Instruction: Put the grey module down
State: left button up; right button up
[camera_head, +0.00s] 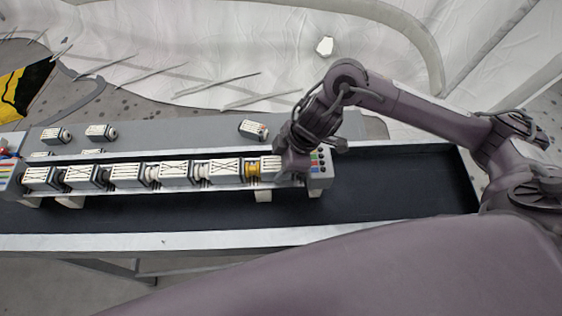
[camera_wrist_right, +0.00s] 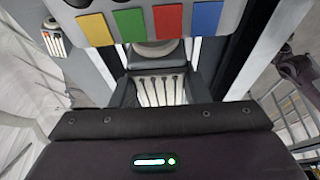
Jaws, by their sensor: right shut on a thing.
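My right gripper (camera_head: 292,170) is over the right end of a row of modules, pointing down. In the wrist view its two dark fingers (camera_wrist_right: 161,92) are shut on the grey module (camera_wrist_right: 160,92), which has a pale slotted top. In the head view the gripper partly hides this module (camera_head: 268,163). It is in line with the row, between a yellow ring (camera_head: 252,169) and the end block with coloured squares (camera_head: 319,166). I cannot tell whether its underside bears on the rail. My left gripper is not in view.
Several white-topped modules (camera_head: 124,174) stand along the rail in a long dark trough (camera_head: 400,180). Loose modules (camera_head: 253,129) lie on the grey shelf (camera_head: 190,135) behind. Another end block (camera_head: 9,175) is at the far left. The trough's right part is clear.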

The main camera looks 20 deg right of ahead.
jog(key=o, duration=1.3)
jog(key=shift+f, duration=0.1)
jog(key=shift+c, duration=0.2)
jog(key=shift+r, duration=0.2)
jog(key=v, duration=1)
jog(key=shift+d+r, duration=0.1)
jog(key=shift+r, duration=0.2)
jog(key=shift+s+d+r+p, duration=0.2)
jog(key=shift+r+p, duration=0.15)
jog(key=shift+r, duration=0.25)
jog(key=shift+f, duration=0.1)
